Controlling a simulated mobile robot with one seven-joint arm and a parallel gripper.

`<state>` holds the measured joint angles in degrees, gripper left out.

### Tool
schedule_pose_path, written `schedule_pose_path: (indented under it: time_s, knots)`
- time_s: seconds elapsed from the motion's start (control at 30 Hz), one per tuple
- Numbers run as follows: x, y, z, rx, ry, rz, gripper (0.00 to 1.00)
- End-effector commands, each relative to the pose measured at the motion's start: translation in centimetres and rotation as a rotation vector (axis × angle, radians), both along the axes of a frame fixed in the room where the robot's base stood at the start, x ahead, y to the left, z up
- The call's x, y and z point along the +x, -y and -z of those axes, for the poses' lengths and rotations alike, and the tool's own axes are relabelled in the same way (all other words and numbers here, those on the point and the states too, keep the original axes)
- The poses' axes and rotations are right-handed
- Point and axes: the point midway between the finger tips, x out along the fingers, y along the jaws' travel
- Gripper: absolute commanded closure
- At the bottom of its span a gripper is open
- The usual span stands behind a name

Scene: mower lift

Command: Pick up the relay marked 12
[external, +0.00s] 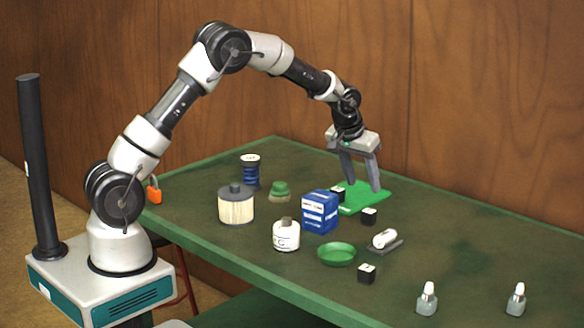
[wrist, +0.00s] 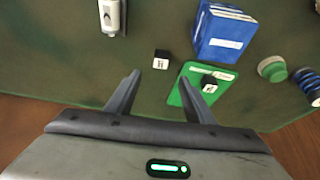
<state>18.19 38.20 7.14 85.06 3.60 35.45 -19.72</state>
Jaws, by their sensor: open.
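Several small black relays with white labels are in view; I cannot read their numbers for certain. One relay (external: 369,217) stands on the table just off the green mat, and it shows in the wrist view (wrist: 161,60) ahead of the gap between my fingers. Another relay (external: 338,194) is on the mat beside the blue box; in the wrist view (wrist: 209,85) it is just right of my right finger. A third relay (external: 366,274) is nearer the table's front edge. My gripper (external: 361,187) is open and empty above the green mat (external: 372,196), fingers pointing down.
A blue box (external: 320,213) stands left of the mat. The right back table is clear.

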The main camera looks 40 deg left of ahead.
Motion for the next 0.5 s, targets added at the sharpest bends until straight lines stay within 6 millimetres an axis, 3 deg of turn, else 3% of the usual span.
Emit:
schedule_pose_path:
  time_s: [0.03,0.2,0.5]
  knots:
    - [0.4,-0.1,1.3,0.001,-0.003,0.000,0.52]
    - [1.6,-0.2,4.0,0.000,-0.002,-0.001,0.52]
    - [2.2,-0.2,6.3,0.000,-0.001,0.000,0.52]
